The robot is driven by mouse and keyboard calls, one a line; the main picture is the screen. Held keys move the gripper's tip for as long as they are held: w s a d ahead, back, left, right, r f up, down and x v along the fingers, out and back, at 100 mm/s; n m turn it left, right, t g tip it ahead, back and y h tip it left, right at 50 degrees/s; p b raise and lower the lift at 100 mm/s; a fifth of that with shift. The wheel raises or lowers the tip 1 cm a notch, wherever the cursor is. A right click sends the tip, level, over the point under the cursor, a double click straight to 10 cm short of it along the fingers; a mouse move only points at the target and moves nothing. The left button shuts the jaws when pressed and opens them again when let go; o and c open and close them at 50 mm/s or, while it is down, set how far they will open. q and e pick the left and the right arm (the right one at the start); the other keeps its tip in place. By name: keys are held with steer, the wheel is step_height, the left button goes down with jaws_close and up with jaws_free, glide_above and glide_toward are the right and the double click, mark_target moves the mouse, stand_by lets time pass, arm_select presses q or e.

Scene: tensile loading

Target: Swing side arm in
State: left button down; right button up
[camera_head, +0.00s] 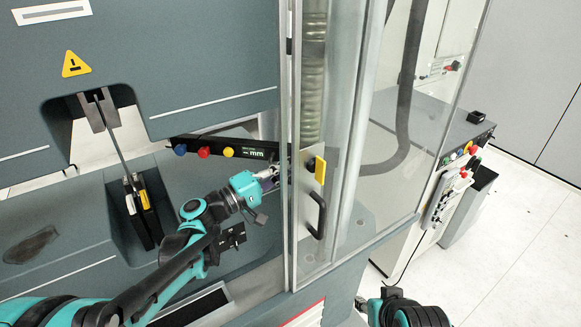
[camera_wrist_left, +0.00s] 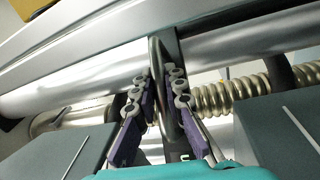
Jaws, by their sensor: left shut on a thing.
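The side arm (camera_head: 215,150) is a dark bar with blue, red and yellow knobs and a small "mm" display, set against the grey machine behind the clear guard's left edge. My left gripper (camera_head: 270,175) is at the bar's right end, beside the guard post. The head view partly hides this contact. Part of my right arm shows at the bottom edge, but its gripper does not.
A clear guard door (camera_head: 335,110) with a black handle (camera_head: 317,215) stands just right of my left gripper. A ribbed metal column (camera_head: 313,80) is behind it. A strip specimen (camera_head: 118,135) hangs in the grips at left. A side panel with buttons (camera_head: 455,165) is at right.

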arm_select(q)
steer(key=shift+s+d+n+t+y+p, duration=0.3)
steer(key=shift+s+d+n+t+y, duration=0.05)
steer(key=shift+s+n+t+y, duration=0.4)
steer(key=c, duration=1.6)
jaws_free()
steer(key=shift+o, duration=0.2)
steer(key=shift+a, duration=0.1)
steer(key=v, duration=1.2)
